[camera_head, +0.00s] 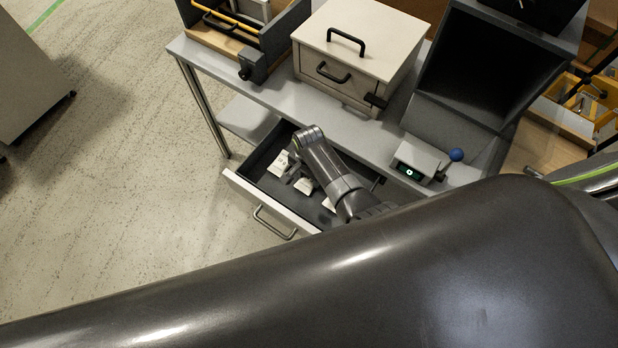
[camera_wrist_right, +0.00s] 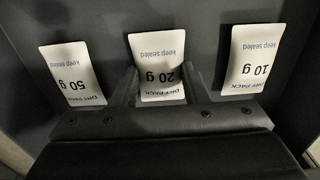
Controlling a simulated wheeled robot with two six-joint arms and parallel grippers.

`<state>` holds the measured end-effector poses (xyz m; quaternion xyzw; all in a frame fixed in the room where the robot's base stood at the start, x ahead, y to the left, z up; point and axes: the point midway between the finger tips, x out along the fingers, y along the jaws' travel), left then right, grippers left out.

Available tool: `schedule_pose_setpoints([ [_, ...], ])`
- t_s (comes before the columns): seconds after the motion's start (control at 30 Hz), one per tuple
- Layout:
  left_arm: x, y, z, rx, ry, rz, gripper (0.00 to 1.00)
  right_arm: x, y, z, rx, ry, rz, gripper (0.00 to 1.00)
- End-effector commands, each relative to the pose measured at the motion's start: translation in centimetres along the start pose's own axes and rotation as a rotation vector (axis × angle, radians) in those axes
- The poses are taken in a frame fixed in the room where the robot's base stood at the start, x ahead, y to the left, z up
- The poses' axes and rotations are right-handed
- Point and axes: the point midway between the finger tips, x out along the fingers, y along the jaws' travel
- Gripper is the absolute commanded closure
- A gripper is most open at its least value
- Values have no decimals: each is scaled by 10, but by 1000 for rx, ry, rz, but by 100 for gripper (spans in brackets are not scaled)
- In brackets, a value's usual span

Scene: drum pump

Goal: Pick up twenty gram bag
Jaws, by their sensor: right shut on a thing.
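The twenty gram bag (camera_wrist_right: 158,66) is a white packet with upside-down print reading "DRY PACK 20 g keep sealed". My right gripper (camera_wrist_right: 160,88) is shut on it, with one finger on each side, in the right wrist view. In the head view, my right gripper (camera_head: 292,176) reaches down into the open drawer (camera_head: 262,158), where white bags show. The fifty gram bag (camera_wrist_right: 72,72) lies left of the gripper in the wrist view, and the ten gram bag (camera_wrist_right: 251,58) lies right. I cannot tell whether the held bag is off the drawer floor. My left gripper is not in view.
The drawer's front with its handle (camera_head: 274,224) sticks out below the grey table (camera_head: 230,75). On the table stand a beige box (camera_head: 365,40), a dark open bin (camera_head: 490,65) and a small device with a lit display (camera_head: 417,160). Open floor lies to the left.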

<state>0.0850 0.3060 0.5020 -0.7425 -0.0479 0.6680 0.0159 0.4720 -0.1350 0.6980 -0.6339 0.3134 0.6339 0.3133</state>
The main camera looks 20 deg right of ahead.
Motion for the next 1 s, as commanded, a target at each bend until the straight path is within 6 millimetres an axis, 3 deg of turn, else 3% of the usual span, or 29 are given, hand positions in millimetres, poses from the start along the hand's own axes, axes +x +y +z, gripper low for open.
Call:
schedule_pose_setpoints([
  [0.33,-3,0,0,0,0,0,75,-12,-1,0,0,0,-2,81],
  [0.8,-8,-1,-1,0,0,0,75,-82,-1,0,0,1,-4,81],
  [1.0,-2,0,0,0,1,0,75,-91,0,0,0,0,-1,81],
])
